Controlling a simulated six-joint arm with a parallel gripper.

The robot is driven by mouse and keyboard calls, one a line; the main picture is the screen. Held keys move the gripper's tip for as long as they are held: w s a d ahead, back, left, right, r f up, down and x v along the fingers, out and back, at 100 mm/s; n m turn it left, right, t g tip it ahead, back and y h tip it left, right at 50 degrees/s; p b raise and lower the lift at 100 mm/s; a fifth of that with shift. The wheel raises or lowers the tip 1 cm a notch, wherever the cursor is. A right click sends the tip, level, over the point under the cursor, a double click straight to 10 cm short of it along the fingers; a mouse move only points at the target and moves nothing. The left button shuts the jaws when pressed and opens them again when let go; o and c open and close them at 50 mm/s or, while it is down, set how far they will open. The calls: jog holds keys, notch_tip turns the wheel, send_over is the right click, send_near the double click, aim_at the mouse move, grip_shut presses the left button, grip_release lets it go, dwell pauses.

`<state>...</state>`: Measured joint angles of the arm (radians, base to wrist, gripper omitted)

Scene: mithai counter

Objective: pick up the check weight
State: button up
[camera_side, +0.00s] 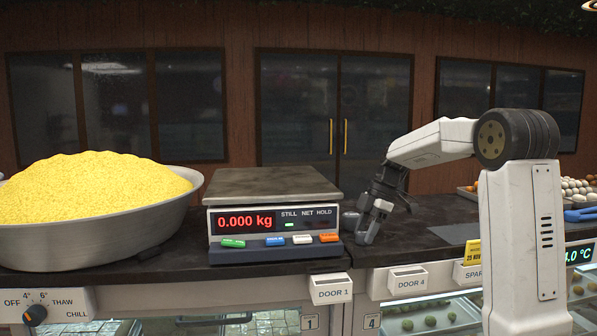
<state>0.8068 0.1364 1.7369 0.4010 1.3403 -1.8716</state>
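A small, shiny grey object (349,221), which looks like the check weight, stands on the dark counter just right of the scale. My gripper (365,238) points down at its right side, with the fingertips low near the counter. The fingers overlap the object's right edge in this view, so part of it is hidden. I cannot tell whether they touch it, or whether the fingers are open or shut. The scale (275,243) reads 0.000 kg and its steel pan (272,183) is empty.
A wide metal bowl (95,235) heaped with yellow grains (90,188) stands left of the scale. A flat grey plate (455,234) lies on the counter right of my gripper. Trays of sweets (578,187) and a blue item (580,214) are at far right. The counter's front edge is close.

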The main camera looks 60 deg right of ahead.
aim_at(359, 233)
grip_shut()
jog(key=shift+r, duration=0.15)
jog(key=shift+r, duration=0.5)
notch_tip(359, 233, up, 2)
jog(key=shift+r, duration=0.1)
jog(key=s+a+r, duration=0.7)
jog(key=s+r, duration=0.2)
jog(key=s, duration=0.3)
jog(key=shift+s+r, duration=0.15)
jog(key=shift+r, duration=0.1)
jog(key=shift+d, duration=0.1)
